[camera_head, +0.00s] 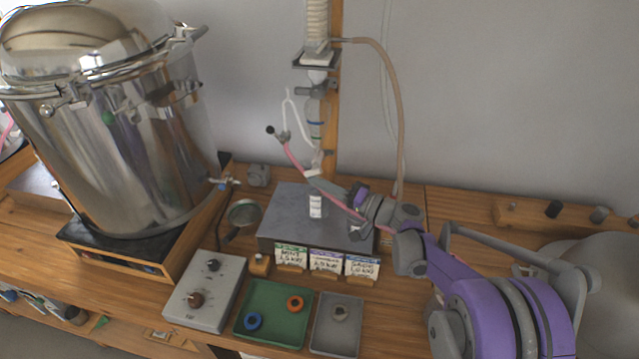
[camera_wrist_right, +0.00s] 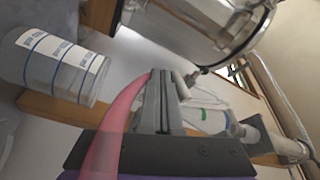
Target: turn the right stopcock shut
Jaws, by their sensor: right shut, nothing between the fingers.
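My right gripper (camera_head: 314,179) reaches in from the right, its fingers close below the glass separator (camera_head: 315,118) on the wooden post. In the right wrist view its fingers (camera_wrist_right: 163,80) are together with nothing between them. A pink hose (camera_wrist_right: 112,125) runs beside the fingers; it also shows in the head view (camera_head: 292,157). A small pale fitting (camera_head: 320,158), seemingly a stopcock, sits under the separator, just above the fingertips. In the wrist view the banded glass tube (camera_wrist_right: 212,121) lies right of the fingers, apart from them. Which way the stopcock handle points is too small to tell. My left gripper is not visible.
A large steel still (camera_head: 120,130) stands left. Label cards (camera_head: 326,262), a green tray (camera_head: 262,327), a grey tray (camera_head: 322,344) and a knob box (camera_head: 205,290) are in front.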

